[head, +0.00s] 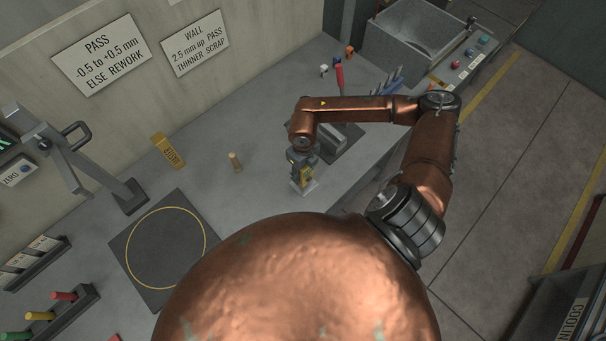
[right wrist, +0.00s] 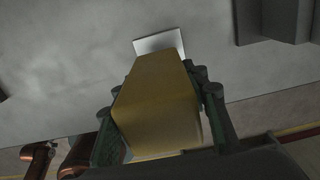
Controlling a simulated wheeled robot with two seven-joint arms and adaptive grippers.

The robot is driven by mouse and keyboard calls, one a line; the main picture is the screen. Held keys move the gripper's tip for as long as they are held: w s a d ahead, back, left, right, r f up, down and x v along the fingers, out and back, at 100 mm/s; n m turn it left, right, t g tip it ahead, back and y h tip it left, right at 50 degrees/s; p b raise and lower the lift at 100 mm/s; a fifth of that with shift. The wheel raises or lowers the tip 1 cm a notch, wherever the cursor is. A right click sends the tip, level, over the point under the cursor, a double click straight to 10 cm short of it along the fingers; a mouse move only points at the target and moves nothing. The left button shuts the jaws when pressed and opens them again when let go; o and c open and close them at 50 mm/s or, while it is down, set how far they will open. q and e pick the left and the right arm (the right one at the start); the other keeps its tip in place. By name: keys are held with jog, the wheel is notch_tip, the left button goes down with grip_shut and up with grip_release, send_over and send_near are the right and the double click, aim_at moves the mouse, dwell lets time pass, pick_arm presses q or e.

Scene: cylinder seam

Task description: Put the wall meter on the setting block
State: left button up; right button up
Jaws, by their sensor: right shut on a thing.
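The yellow wall meter (right wrist: 155,105) is between the fingers of my right gripper (right wrist: 160,100), which is shut on it. In the head view my right gripper (head: 301,170) is low over the bench with the yellow meter partly hidden in it. A small pale metal piece, which looks like the setting block (right wrist: 160,42), shows just beyond the meter's far end. It also shows in the head view (head: 309,187), under the gripper. I cannot tell whether the meter touches it. My left gripper is not in view.
A grey block (head: 345,142) stands close behind the gripper. A metal bin (head: 420,45) stands at the back right.

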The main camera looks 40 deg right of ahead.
jog(key=shift+w+d+f, duration=0.1)
jog(key=shift+w+f, duration=0.2)
jog(key=shift+f, duration=0.1)
notch_tip(320, 180, down, 3)
jog(key=shift+r+p, duration=0.1)
jog(key=shift+p, duration=0.35)
jog(key=shift+f, duration=0.3)
jog(key=o, duration=1.4)
jog(key=shift+r, duration=0.15)
